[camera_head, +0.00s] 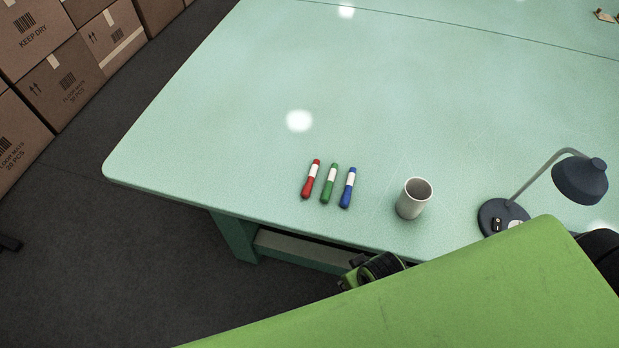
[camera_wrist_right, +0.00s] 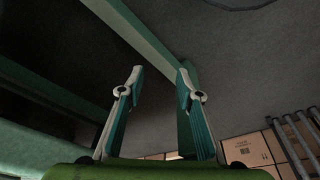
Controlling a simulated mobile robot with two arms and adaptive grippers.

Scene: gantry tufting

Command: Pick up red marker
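The red marker (camera_head: 311,179) lies on the pale green table (camera_head: 230,120) near its front edge, at the left end of a row of markers. It has a white band in the middle. A green marker (camera_head: 329,184) and a blue marker (camera_head: 348,188) lie beside it to the right, apart from it. My right gripper (camera_wrist_right: 159,82) is open in the right wrist view, with its fingers apart and nothing between them. No marker shows in that view. My left gripper is not in view.
A white cup (camera_head: 413,198) stands right of the markers, and a dark desk lamp (camera_head: 503,216) stands further right. My green arm covers the lower right of the head view. Cardboard boxes (camera_head: 60,85) are stacked at the far left. The table left of the markers is clear.

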